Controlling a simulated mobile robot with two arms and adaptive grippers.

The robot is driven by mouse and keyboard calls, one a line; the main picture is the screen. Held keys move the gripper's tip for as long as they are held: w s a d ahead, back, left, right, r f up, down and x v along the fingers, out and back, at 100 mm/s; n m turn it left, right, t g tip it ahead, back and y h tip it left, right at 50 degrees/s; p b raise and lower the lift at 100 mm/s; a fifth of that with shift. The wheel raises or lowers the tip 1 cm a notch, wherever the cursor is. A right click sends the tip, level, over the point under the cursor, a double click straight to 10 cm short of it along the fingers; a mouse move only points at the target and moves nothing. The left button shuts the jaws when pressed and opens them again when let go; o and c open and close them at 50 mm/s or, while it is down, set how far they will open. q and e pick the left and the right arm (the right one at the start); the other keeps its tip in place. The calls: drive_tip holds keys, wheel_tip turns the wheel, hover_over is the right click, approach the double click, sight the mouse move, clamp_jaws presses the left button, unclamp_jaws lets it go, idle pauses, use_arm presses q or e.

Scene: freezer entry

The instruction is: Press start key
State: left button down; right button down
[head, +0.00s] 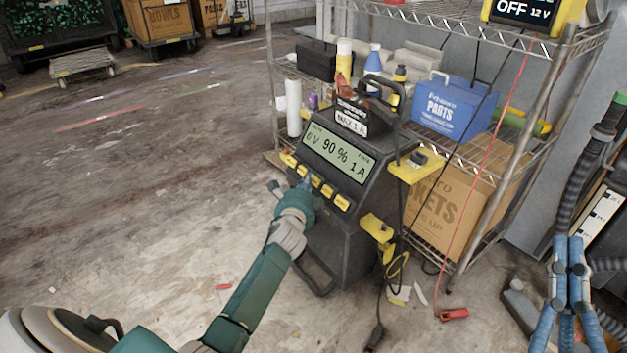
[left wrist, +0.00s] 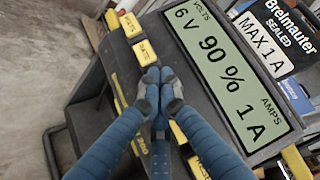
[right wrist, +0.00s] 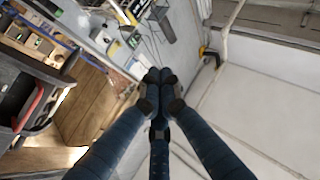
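A dark charger (head: 345,235) stands on the floor, its screen (head: 338,152) reading "6 V 90 % 1 A"; the screen also shows in the left wrist view (left wrist: 228,75). A row of yellow keys (head: 315,182) runs below the screen. In the left wrist view, yellow keys (left wrist: 145,52) show on both sides of my fingers; I cannot tell which is the start key. My left gripper (head: 306,184) is shut and empty, its fingertips (left wrist: 158,76) over the key row, hiding part of it. Contact cannot be told. My right gripper (head: 569,240) is shut and empty, away at right.
A wire shelf (head: 470,150) behind the charger holds a blue parts box (head: 453,107), bottles and a black box. A second unit (head: 527,12) on top reads "OFF 12 V". Yellow clamps (head: 377,228) and cables hang at the charger's right side. Floor on the left is open.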

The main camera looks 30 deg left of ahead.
use_arm(q)
drive_tip(key=shift+s+a+r+p, duration=0.1)
drive_tip(key=shift+s+r+p, duration=0.1)
drive_tip(key=shift+s+p, duration=0.15)
use_arm(e)
drive_tip(key=f, duration=0.1)
drive_tip(key=w+f+g, duration=0.1)
drive_tip(key=f, duration=0.1)
drive_tip(key=shift+w+d+f+g+h, duration=0.1)
drive_tip(key=shift+w+f+g+h, duration=0.15)
drive_tip(key=shift+w+g+h, duration=0.15)
